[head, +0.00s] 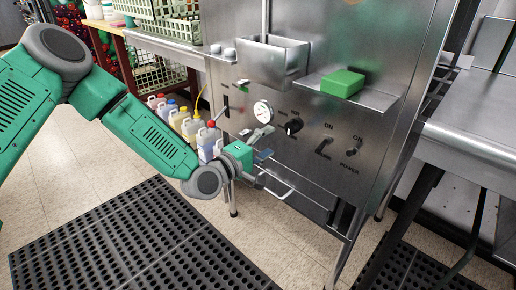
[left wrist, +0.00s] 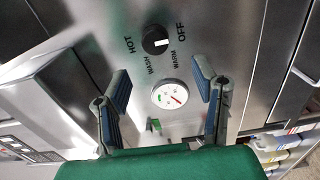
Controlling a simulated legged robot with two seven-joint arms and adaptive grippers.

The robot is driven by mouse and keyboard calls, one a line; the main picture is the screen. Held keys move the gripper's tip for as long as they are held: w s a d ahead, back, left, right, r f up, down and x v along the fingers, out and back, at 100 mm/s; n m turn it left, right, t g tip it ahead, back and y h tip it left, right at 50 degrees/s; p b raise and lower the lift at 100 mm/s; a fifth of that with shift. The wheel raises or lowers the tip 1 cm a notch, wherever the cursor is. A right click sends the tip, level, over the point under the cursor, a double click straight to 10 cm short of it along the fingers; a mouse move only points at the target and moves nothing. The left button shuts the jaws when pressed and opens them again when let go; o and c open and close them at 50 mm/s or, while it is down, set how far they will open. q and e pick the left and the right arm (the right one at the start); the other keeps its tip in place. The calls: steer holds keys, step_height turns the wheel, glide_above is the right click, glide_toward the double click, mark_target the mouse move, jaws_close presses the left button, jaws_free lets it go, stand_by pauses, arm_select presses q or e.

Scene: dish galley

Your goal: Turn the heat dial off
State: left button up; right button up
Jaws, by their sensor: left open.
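The heat dial (left wrist: 155,41) is a round black knob with a white mark, on a steel panel in the left wrist view. HOT, WASH, WARM and OFF are printed around it. The white mark lies on the right half of the knob; I cannot tell which label it points to exactly. The dial also shows in the head view (head: 294,126). My left gripper (head: 267,144) is open and empty in front of the panel, left of and below the dial. In the left wrist view its fingers (left wrist: 160,75) frame a gauge, with the dial beyond the tips.
A white round gauge (head: 263,111) sits left of the dial. Two switches, one at lower right (head: 324,147), are on the panel. A green sponge (head: 342,83) lies on a shelf above. A bar handle (head: 275,186) juts out below. Bottles (head: 190,122) stand at left.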

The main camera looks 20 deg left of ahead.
arm_select(q)
steer(key=v, duration=0.4)
steer(key=shift+f, duration=0.1)
stand_by(0.3)
